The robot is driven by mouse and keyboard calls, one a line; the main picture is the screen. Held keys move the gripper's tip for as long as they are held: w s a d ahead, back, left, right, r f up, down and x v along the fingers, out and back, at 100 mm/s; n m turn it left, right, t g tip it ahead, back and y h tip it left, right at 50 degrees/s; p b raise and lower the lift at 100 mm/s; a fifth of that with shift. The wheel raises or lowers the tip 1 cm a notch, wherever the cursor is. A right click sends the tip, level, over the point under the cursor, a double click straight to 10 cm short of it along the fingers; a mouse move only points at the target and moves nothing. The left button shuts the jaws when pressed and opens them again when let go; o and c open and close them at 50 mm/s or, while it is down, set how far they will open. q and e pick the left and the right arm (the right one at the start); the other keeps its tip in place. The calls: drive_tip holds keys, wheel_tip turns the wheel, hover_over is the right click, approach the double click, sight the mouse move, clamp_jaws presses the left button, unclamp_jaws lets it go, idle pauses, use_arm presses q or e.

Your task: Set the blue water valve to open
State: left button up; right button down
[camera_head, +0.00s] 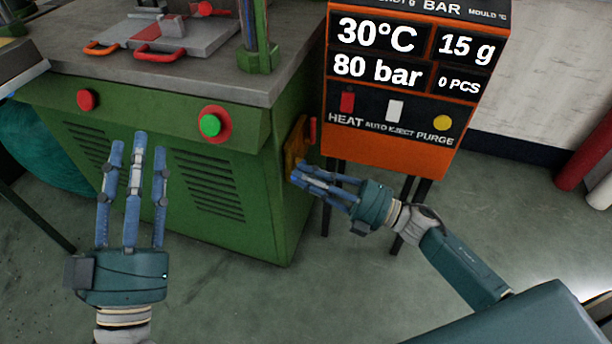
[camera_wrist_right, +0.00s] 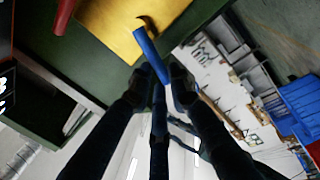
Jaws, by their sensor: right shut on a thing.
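The blue water valve's handle (camera_wrist_right: 149,52) shows in the right wrist view, sticking out from a yellow plate (camera_wrist_right: 105,22) on the side of the green machine. My right gripper (camera_head: 302,176) is at that yellow plate (camera_head: 293,147) in the head view. In the right wrist view its fingers (camera_wrist_right: 163,78) are shut on the blue handle. In the head view the fingers hide the handle, and I cannot tell the valve's setting. My left gripper (camera_head: 136,148) is open and empty, in front of the machine's front panel.
The green machine (camera_head: 264,205) has a red button (camera_head: 87,100) and a green button (camera_head: 210,125) on its front. A red handle (camera_head: 312,130) is beside the yellow plate. An orange control box (camera_head: 385,155) on dark legs stands close behind my right gripper. The floor in front is clear.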

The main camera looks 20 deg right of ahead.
drive_tip(key=c, duration=1.8)
unclamp_jaws()
drive_tip(key=shift+s+f, duration=0.1)
drive_tip(key=shift+f, duration=0.1)
drive_tip(key=shift+o, duration=1.1)
drive_tip(key=shift+r, duration=0.1)
drive_tip(key=v, duration=1.2)
